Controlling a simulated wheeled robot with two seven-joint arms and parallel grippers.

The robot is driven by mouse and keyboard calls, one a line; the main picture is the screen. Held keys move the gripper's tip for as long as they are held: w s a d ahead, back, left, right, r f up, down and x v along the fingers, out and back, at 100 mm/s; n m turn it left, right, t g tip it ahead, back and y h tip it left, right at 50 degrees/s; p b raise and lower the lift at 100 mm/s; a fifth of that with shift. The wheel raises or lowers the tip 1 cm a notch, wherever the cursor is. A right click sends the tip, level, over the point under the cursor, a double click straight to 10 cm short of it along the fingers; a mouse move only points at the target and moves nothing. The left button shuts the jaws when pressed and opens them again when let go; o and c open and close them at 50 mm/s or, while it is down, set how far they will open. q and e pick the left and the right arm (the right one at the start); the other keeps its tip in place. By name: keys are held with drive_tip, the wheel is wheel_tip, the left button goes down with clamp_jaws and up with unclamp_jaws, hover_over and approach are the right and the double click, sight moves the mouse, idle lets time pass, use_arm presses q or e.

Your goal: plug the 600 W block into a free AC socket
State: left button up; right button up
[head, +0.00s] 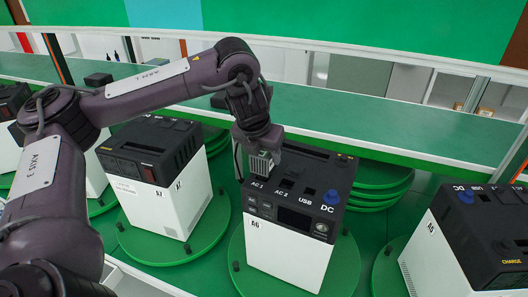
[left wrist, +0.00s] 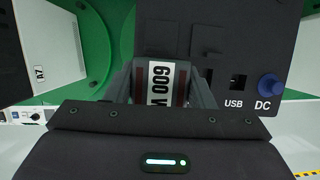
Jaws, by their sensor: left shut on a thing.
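My left gripper (head: 262,160) is shut on the 600 W block (left wrist: 160,85), whose white label with dark bands shows between the fingers in the left wrist view. The gripper is at the top of the white-and-black power unit A6 (head: 285,262), over the AC 1 side. The block's lower end and the AC 1 socket are hidden, so I cannot tell whether the block is in the socket. The AC 2 socket (head: 286,185) beside it looks empty. To its right are the USB socket (head: 309,192) and a blue knob or plug at DC (head: 331,197). My right gripper is out of view.
Unit A6 stands on a green turntable (head: 245,278). Unit A7 (head: 165,205) stands to the left and unit A5 (head: 435,245) to the right, each on its own green disc. A long green counter (head: 400,125) runs behind them.

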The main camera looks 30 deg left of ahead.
use_arm(q)
drive_tip(key=shift+f+b, duration=0.45)
drive_tip(key=shift+f, duration=0.3)
drive_tip(key=o, duration=1.4)
drive_tip(key=shift+s+r, duration=0.1)
drive_tip(key=shift+r, duration=0.25)
drive_tip(key=p+v, duration=0.2)
drive_tip(key=v, duration=0.3)
drive_tip(key=shift+r+p, duration=0.15)
drive_tip(key=shift+p, duration=0.25)
drive_tip(key=shift+s+r, duration=0.1)
drive_tip(key=shift+r, duration=0.05)
drive_tip(key=shift+s+r, duration=0.3)
drive_tip(key=shift+r, duration=0.3)
